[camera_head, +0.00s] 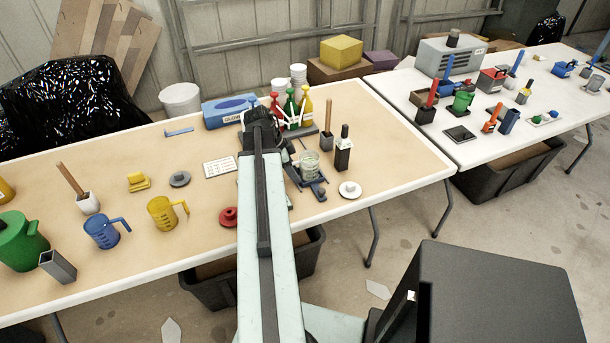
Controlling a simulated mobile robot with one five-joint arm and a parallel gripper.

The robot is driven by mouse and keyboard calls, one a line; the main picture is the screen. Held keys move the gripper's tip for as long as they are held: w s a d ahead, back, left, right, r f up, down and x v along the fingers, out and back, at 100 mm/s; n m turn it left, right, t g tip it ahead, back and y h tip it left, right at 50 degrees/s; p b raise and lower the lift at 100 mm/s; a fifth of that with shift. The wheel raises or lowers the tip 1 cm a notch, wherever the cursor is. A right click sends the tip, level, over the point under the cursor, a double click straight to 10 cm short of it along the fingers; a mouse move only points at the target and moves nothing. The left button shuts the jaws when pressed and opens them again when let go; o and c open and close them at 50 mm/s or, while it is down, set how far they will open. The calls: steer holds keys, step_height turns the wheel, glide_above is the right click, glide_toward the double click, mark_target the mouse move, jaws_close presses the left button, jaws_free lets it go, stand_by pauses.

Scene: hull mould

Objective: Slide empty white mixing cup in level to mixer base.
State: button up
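My arm reaches forward over the tan table, and my dark gripper (262,130) is at its far end, in front of the coloured bottles. The arm hides its fingers, so I cannot tell if it is open or shut, or if it holds anything. To its right, a pale, see-through cup (310,163) stands upright on or just above a low blue-grey base (318,188), which looks like the mixer base. Whether the cup touches the base is unclear. Stacked white cups (298,74) stand at the back of the table, with more white cups (280,87) beside them.
Red, green and yellow bottles (291,108) stand just beyond the gripper. A blue glove box (229,110) is to the left. Blue (102,231) and yellow (163,213) jugs stand at left.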

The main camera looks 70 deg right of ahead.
steer(key=shift+r, duration=0.1)
steer(key=shift+c, duration=0.4)
jaws_close()
stand_by(0.9)
